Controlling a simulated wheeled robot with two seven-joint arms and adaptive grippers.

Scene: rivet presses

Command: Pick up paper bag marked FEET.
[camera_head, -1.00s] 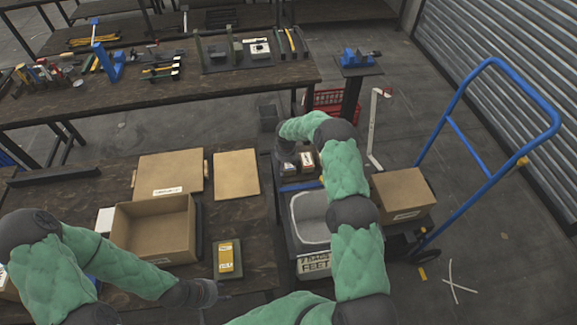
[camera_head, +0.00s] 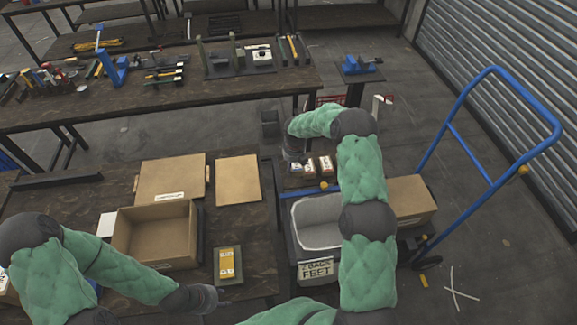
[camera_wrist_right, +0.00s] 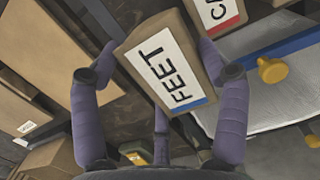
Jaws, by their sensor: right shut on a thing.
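The brown paper bag marked FEET (camera_wrist_right: 165,68) fills the middle of the right wrist view, with a white label and a blue strip. My right gripper (camera_wrist_right: 158,52) has a finger on either side of it and is shut on it. In the head view my right gripper (camera_head: 294,150) is at the far end of the arm, its fingers mostly hidden, beside small labelled packages (camera_head: 308,168). My left gripper (camera_head: 208,298) is low over the near table; its fingers are too unclear to judge.
A second bag with a red strip (camera_wrist_right: 220,12) is close beside. A bin with a grey liner (camera_head: 318,235) carries a sign reading FEET (camera_head: 316,269). An open carton (camera_head: 165,258) stands on the near table. A blue-handled cart (camera_head: 487,180) is at the right.

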